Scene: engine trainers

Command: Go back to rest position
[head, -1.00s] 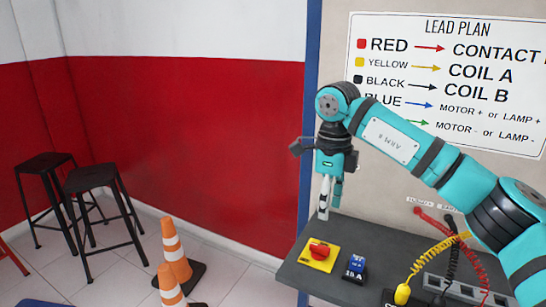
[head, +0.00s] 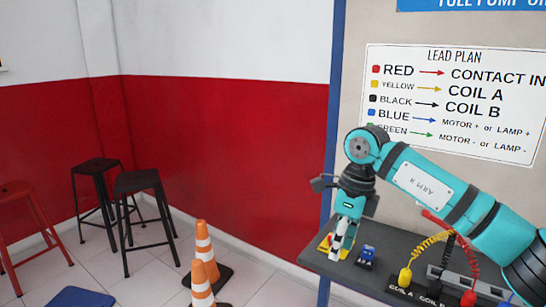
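My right arm comes in from the right, and my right gripper (head: 338,250) points down. In the picture its fingertips overlap the yellow-based red switch (head: 324,243) on the dark bench (head: 385,283). I cannot tell any contact or height. The fingers look close together at this angle, and I cannot tell whether they are open or shut. No held object can be made out. My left gripper is not in view.
A blue block (head: 367,253), a yellow lead (head: 405,277) and a red lead (head: 468,297) are on the bench. Orange cones (head: 203,243) stand on the floor left of it. Black stools (head: 140,182) and a red stool (head: 17,190) stand further left.

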